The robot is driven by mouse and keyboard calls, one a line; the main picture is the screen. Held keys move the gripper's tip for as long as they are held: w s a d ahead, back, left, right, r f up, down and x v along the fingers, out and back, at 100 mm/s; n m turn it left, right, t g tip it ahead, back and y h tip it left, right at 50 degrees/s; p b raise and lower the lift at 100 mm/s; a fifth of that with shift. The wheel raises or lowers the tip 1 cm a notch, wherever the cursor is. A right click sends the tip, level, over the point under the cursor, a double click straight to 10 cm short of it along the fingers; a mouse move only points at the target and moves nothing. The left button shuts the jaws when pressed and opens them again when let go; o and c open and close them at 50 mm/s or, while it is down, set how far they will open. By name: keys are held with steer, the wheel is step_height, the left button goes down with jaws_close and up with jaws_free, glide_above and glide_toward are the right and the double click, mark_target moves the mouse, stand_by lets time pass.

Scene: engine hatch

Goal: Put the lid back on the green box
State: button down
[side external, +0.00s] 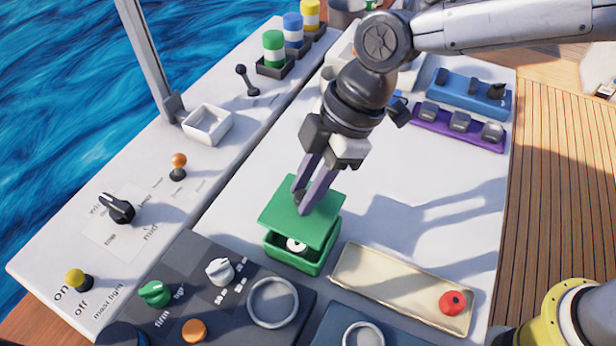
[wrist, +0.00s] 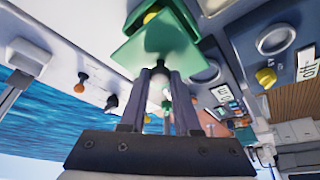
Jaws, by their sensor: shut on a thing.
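The green box (side external: 296,262) stands on the white surface, and a white round thing with a dark centre (side external: 296,245) shows inside it. The flat green lid (side external: 318,226) is above the box, covering the rear of its opening. The lid is a little tilted and turned relative to the box, with a gap at the front. My gripper (side external: 302,198) is shut on the lid's top. Whether the lid's far edge touches the rim is hidden.
A cream tray (side external: 375,280) with a red round piece (side external: 452,302) lies right of the box. A dark switch panel (side external: 200,300) with knobs and a ring is close at the front left. Purple (side external: 430,125) and blue (side external: 450,88) switch blocks stand behind. The white surface between is clear.

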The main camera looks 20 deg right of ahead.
steer(key=shift+f, duration=2.65)
steer(key=shift+f, duration=0.15)
steer(key=shift+c, duration=0.3)
jaws_free()
stand_by(0.3)
steer(key=shift+r, duration=3.5)
